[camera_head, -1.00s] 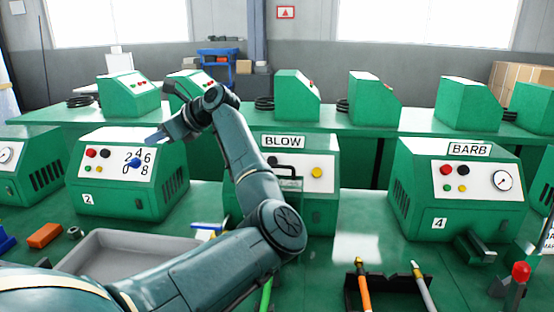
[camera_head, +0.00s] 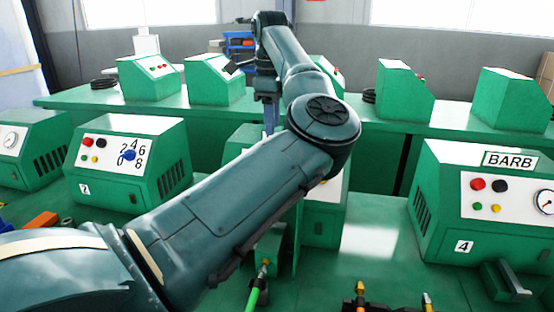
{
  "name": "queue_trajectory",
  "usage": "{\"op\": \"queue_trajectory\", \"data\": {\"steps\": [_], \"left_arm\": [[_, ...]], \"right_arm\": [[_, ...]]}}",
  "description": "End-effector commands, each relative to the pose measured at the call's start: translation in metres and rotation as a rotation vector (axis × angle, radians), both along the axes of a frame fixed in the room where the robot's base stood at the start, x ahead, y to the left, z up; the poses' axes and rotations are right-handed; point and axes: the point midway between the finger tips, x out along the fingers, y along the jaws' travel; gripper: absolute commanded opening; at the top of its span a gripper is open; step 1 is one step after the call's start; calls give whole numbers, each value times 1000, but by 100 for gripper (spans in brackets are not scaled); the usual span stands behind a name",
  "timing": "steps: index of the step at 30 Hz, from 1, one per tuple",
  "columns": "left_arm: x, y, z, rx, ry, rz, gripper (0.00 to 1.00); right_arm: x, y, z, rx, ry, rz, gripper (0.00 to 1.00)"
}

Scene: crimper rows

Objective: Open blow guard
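The green BLOW machine stands in the middle of the near row, mostly hidden behind my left arm. A corner of its top left (camera_head: 243,140) and its lower right front (camera_head: 325,225) show. Its label and guard are hidden by the arm. My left gripper (camera_head: 270,124) hangs downward at the far end of the arm, above the machine in the picture. Its fingers are small and partly covered by the arm, so I cannot tell whether they are open. My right gripper is not in view.
The numbered-dial machine (camera_head: 125,170) marked 2 stands left of it, the BARB machine (camera_head: 480,195) marked 4 right. Bare green bench (camera_head: 375,255) lies between the BLOW and BARB machines.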

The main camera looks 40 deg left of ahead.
Motion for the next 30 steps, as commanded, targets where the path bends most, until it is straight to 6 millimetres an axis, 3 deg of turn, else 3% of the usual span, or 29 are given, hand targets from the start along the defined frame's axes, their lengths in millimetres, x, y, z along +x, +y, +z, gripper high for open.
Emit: {"op": "queue_trajectory", "data": {"steps": [9, 15, 21, 30], "left_arm": [[2, 1, -67, 0, 4, -1, 32], [3, 2, -97, 0, 4, 0, 32], [4, 2, -110, 1, 0, 0, 32], [4, 2, -111, 1, 0, 0, 29]], "right_arm": [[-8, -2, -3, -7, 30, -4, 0], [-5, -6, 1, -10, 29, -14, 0], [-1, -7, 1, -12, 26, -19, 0], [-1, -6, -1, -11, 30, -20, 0]]}}
